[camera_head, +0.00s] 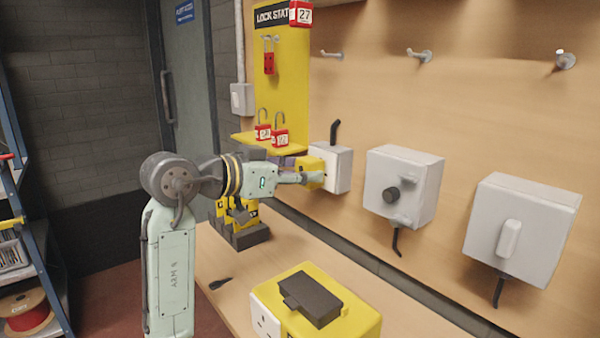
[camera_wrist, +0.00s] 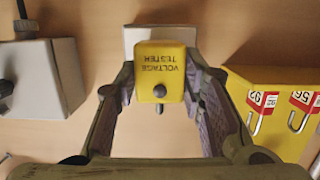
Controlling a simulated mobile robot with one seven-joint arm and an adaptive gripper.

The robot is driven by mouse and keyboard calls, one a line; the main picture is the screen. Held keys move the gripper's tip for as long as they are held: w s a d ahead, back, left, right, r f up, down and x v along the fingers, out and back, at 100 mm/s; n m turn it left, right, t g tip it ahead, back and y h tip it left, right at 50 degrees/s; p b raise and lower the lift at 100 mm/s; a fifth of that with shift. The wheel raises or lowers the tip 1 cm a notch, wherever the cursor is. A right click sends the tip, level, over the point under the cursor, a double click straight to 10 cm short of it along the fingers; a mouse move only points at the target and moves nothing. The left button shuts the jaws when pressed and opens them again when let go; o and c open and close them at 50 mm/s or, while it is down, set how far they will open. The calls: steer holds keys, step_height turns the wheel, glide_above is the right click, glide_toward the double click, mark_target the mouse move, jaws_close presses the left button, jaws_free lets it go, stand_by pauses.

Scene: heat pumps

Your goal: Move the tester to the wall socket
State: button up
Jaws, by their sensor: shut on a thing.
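The yellow voltage tester (camera_wrist: 160,75) is between the fingers of my gripper (camera_wrist: 162,100) in the wrist view, its label upside down. In the head view the tester (camera_head: 311,168) is a small yellow block at the end of my arm, at the pale wall box (camera_head: 338,170) just right of the lock board. In the wrist view this pale box (camera_wrist: 150,34) is directly behind the tester. I cannot tell whether the tester touches it. The box's front is largely hidden by the tester, so I cannot confirm a socket there.
The yellow lock board (camera_head: 283,75) with red padlocks is left. Below, the bench holds a yellow case (camera_head: 360,316) and a black rack (camera_head: 240,236).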

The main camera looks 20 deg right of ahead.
steer(key=shift+w+d, duration=0.2)
steer(key=shift+d, duration=0.25)
stand_by(0.6)
steer(key=o, duration=1.1)
steer(key=shift+c, duration=0.2)
steer(key=shift+a+f+v, duration=0.1)
steer(key=shift+f+v, duration=0.35)
steer(key=shift+v, duration=1.85)
steer(key=shift+a+f+v, duration=0.1)
steer(key=shift+f+v, duration=0.35)
steer(key=shift+v, duration=1.85)
steer(key=shift+a+f+v, duration=0.1)
steer(key=shift+f+v, duration=0.3)
steer(key=shift+v, duration=1.9)
